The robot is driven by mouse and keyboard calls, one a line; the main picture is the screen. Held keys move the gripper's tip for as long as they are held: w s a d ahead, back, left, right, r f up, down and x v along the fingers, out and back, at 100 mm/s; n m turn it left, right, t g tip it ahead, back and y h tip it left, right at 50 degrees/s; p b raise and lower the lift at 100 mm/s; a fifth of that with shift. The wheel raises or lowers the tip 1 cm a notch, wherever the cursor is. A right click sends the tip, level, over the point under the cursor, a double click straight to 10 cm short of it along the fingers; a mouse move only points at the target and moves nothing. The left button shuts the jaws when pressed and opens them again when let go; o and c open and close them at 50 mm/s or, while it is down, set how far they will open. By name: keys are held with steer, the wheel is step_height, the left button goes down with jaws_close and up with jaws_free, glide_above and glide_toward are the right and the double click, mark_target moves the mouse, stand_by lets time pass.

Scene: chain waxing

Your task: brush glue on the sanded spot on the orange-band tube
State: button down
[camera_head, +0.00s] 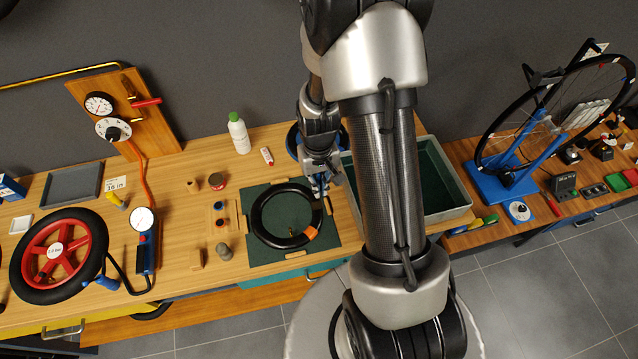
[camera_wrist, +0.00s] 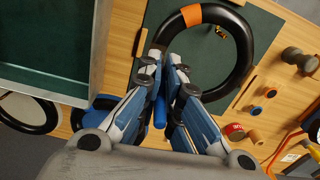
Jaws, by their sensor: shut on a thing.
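The black tube (camera_head: 259,226) with the orange band (camera_head: 312,233) lies as a ring on a dark green mat (camera_head: 262,257). In the wrist view the tube (camera_wrist: 246,58) and its orange band (camera_wrist: 192,14) show beyond my fingers. My gripper (camera_head: 322,188) is over the tube's right side; in the wrist view my gripper (camera_wrist: 170,62) is shut on a slim blue-handled tool (camera_wrist: 160,112). The tool's working end is hidden by the fingers, and I cannot tell whether it touches the tube. I cannot make out the sanded spot.
A grey bin (camera_head: 452,193) stands right of the mat. Left of the mat are a red tin (camera_head: 217,180) and a small board with round pieces (camera_head: 220,214). A white bottle (camera_head: 238,134) stands behind. A red-spoked wheel (camera_head: 60,254) and a gauge pump (camera_head: 144,240) are farther left.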

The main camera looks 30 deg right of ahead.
stand_by(0.5)
steer(key=b, duration=0.4)
steer(key=shift+w+f+b, duration=0.2)
steer(key=shift+f+b, duration=0.15)
steer(key=shift+f, duration=0.05)
steer(key=shift+b, duration=0.75)
steer(key=shift+s+b, duration=0.1)
steer(key=shift+b, duration=0.5)
steer(key=shift+s+r+b, duration=0.1)
steer(key=shift+r+b, duration=0.15)
steer(key=shift+b, duration=0.55)
